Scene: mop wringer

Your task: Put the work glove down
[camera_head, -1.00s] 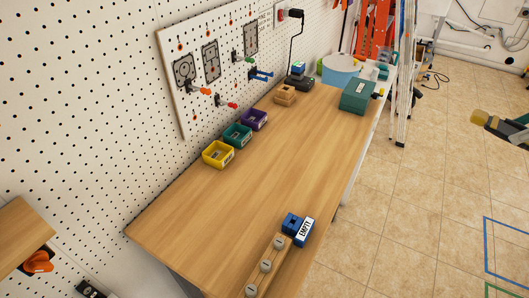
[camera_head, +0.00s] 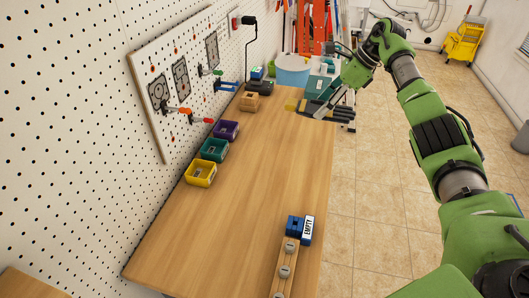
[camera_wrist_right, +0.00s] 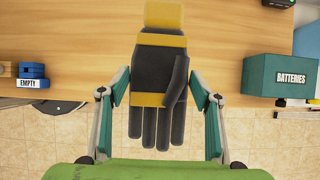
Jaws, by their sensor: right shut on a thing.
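The work glove, dark grey with a yellow cuff and band, is in my right gripper (camera_head: 330,108). In the head view the glove (camera_head: 312,109) is at the far right part of the wooden workbench (camera_head: 250,170), its cuff over the top and its fingers out past the right edge. In the right wrist view the glove (camera_wrist_right: 150,60) lies between the two fingers of the gripper (camera_wrist_right: 160,88), cuff pointing over the wood. I cannot tell whether it touches the bench. My left gripper is not in view.
A teal batteries box (camera_wrist_right: 280,77) stands beside the glove. Yellow (camera_head: 201,173), teal (camera_head: 214,149) and purple (camera_head: 226,130) bins line the pegboard side. A blue block with an EMPTY label (camera_head: 308,229) is at the near right. The middle of the bench is clear.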

